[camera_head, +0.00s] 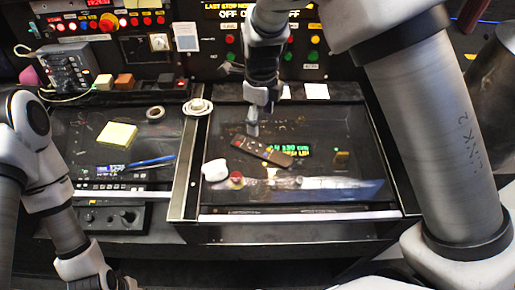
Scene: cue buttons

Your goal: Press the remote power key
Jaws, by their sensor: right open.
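A dark, slim remote (262,152) lies slantwise on the glossy black panel (340,140), right of the picture's middle line of controls. Its upper-left end is nearest my right gripper. Single keys are too small to tell apart. My right gripper (253,129) points down just above that upper-left end, open and with nothing seen between its fingers. Whether a fingertip touches the remote, I cannot tell. My left arm stands at the lower left, and its gripper's fingers are outside the picture.
A white rounded object (215,170) and a small red-topped piece (236,180) lie near the remote. Yellow notes (117,133) and a blue pen (150,161) lie on the left panel. A button console stands behind.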

